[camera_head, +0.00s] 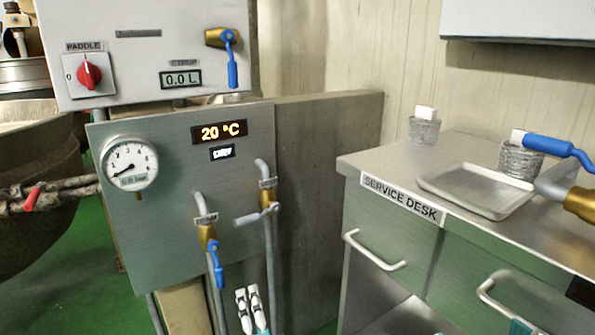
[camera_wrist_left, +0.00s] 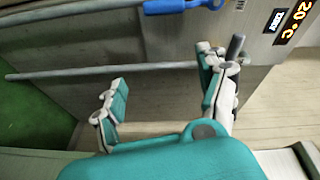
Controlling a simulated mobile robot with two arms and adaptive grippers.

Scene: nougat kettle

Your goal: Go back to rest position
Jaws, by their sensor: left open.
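My left gripper (camera_head: 247,295) is at the bottom of the head view, in front of the lower pipes of the control panel (camera_head: 180,240). In the left wrist view its two teal-padded fingers (camera_wrist_left: 163,88) stand apart with nothing between them. A grey pipe (camera_wrist_left: 90,72) runs behind the fingers. A blue valve lever (camera_wrist_left: 180,5) is beyond them at the top edge, and also shows in the head view (camera_head: 218,265). A small teal part (camera_head: 520,327) shows at the lower right edge, probably my right gripper; its fingers are hidden.
The service desk (camera_head: 455,150) stands to the right, with protruding drawer handles (camera_head: 375,252). It carries a metal tray (camera_head: 480,190) and wire baskets (camera_head: 424,130). A large kettle (camera_head: 45,190) stands at the left. Green floor (camera_head: 85,285) shows below the panel.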

